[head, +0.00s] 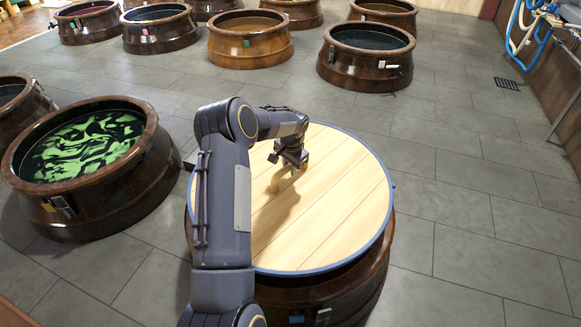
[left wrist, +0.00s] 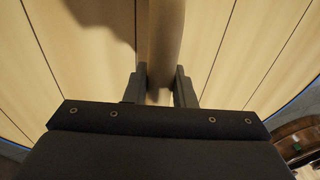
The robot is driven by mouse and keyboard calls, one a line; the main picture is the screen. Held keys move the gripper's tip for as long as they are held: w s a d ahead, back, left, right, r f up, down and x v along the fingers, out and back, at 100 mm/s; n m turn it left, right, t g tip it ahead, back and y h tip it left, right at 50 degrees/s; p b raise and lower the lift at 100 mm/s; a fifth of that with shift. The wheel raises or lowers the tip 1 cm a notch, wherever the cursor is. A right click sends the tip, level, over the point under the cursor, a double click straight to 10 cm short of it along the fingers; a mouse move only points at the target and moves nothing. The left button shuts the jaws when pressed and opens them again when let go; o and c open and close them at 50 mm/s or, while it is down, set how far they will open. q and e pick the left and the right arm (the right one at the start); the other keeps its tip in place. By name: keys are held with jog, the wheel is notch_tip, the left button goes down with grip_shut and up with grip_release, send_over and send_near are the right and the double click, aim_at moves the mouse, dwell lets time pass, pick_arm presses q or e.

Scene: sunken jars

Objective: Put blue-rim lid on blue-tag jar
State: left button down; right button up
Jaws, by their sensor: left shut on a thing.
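The blue-rim lid (head: 340,205) is a round lid of pale wooden planks with a blue edge. It lies over the mouth of a brown jar (head: 330,298), with a blue tag (head: 296,319) low on the jar's front. My left gripper (head: 290,168) is shut on the lid's wooden handle, above the lid's middle. In the left wrist view the handle (left wrist: 163,50) stands between the two fingers (left wrist: 160,88). The lid covers most of the jar's rim; some dark rim shows at the front right, and I cannot tell whether the lid is fully seated. My right gripper is not in view.
A jar with green-streaked dark contents (head: 85,150) stands close on the left. Several more open jars stand at the back, among them one with a green tag (head: 250,45) and one with a white tag (head: 366,60). Grey tiled floor (head: 480,220) is clear on the right.

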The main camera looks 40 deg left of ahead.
aim_at(290, 178)
pick_arm(q)
jog(key=shift+w+f+b, duration=0.1)
jog(key=shift+f+b, duration=2.45)
jog(key=shift+f, duration=1.05)
jog(key=shift+f+b, duration=0.45)
jog(key=shift+f, duration=0.4)
jog(key=shift+f, duration=0.2)
